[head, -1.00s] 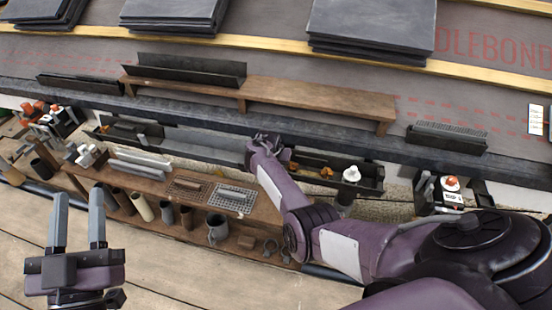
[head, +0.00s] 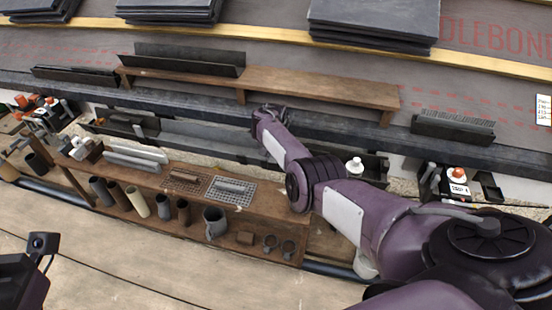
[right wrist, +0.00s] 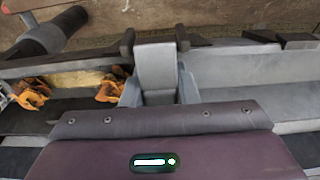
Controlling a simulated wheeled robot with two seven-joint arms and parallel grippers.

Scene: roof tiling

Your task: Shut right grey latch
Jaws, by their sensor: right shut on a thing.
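In the right wrist view a grey latch (right wrist: 155,68) stands across the gutter, at the joint between a dark stretch on the left and a lighter grey stretch on the right. My right gripper (right wrist: 158,91) is shut on it, with blue-grey fingers on either side. Two dark hooked pieces flank the latch's far end. In the head view my right gripper (head: 268,112) is at the gutter (head: 200,138), by the roof's lower edge, and my forearm hides part of the gutter. Of my left arm only a wrist part shows at the lower left; its jaws are out of frame.
Brown leaves (right wrist: 110,91) lie in the gutter left of the latch in the right wrist view. A wooden bench (head: 282,220) with tubes, a mug and mesh trays stands below the gutter. A white-capped bottle (head: 355,166) is beside my right forearm. The plank floor is clear.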

